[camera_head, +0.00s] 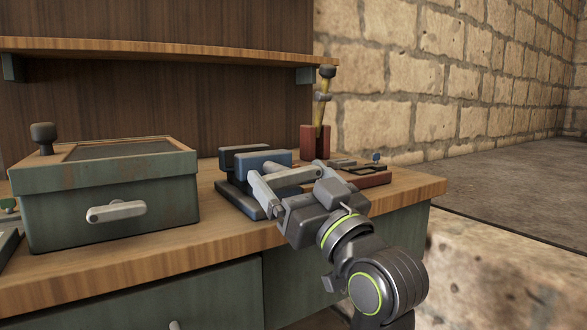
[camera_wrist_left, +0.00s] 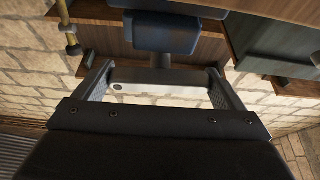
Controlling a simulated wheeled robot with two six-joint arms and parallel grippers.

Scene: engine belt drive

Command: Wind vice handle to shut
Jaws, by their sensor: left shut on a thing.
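The blue vice (camera_head: 264,160) stands near the front edge of the wooden workbench, with a dark jaw behind its blue front jaw. In the left wrist view, the vice's blue block (camera_wrist_left: 165,34) is at the top, and a short shaft runs from it to the grey handle bar (camera_wrist_left: 160,75). My left gripper (camera_head: 266,178) is at the front of the vice. In the wrist view its two fingers (camera_wrist_left: 163,80) sit at the two ends of the bar, shut on it. The gap between the jaws is partly hidden. My right gripper is out of view.
A green metal box (camera_head: 110,205) with a pale handle stands left of the vice on the workbench (camera_head: 160,258). A red block (camera_head: 315,142) with a yellow-handled tool is behind the vice. A red tray (camera_head: 370,180) with small parts lies to the right. A shelf (camera_head: 160,47) runs above.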

